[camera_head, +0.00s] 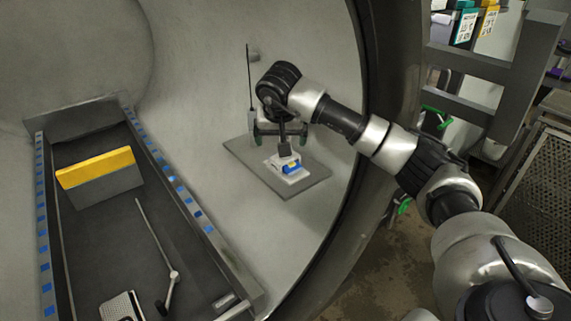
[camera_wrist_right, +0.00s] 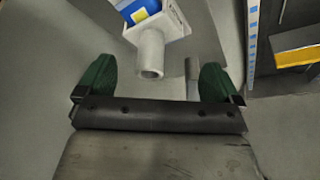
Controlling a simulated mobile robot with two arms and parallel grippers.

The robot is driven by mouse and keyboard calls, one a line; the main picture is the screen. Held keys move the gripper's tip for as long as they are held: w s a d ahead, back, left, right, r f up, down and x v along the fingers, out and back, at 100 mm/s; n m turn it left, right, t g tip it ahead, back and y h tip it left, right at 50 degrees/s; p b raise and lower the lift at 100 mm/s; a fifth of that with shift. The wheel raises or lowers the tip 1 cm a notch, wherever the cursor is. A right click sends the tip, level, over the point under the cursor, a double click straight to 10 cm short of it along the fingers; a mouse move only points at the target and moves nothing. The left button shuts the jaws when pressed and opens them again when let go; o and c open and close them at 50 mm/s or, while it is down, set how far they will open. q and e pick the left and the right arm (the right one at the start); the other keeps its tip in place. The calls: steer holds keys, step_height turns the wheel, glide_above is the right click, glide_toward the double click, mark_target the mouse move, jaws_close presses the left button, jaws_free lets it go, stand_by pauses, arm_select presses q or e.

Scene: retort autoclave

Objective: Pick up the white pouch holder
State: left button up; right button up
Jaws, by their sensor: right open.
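The white pouch holder (camera_head: 278,167) sits on a flat grey plate (camera_head: 317,184) against the curved wall, with a blue and yellow pouch (camera_head: 293,168) in it. In the right wrist view the holder (camera_wrist_right: 172,28) is at the top, with a short white tube (camera_wrist_right: 150,54) pointing toward my gripper. My right gripper (camera_head: 280,131) is above the holder, its green fingers spread apart. In the wrist view the gripper (camera_wrist_right: 157,78) is open and empty, and the tube's end lies between the finger lines, beyond the palm. My left gripper is not in view.
A thin upright rod (camera_head: 249,75) stands beside my right gripper; a grey peg (camera_wrist_right: 192,72) shows near one finger. A dark tray (camera_head: 95,225) with a yellow-topped block (camera_head: 95,166) lies to the left. The chamber's rim (camera_head: 372,70) passes beneath my right arm.

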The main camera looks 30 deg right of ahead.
steer(key=x, duration=0.5)
steer(key=shift+d+f, duration=0.1)
steer(key=shift+d, duration=0.15)
steer(key=shift+s, duration=0.15)
steer(key=c, duration=1.7)
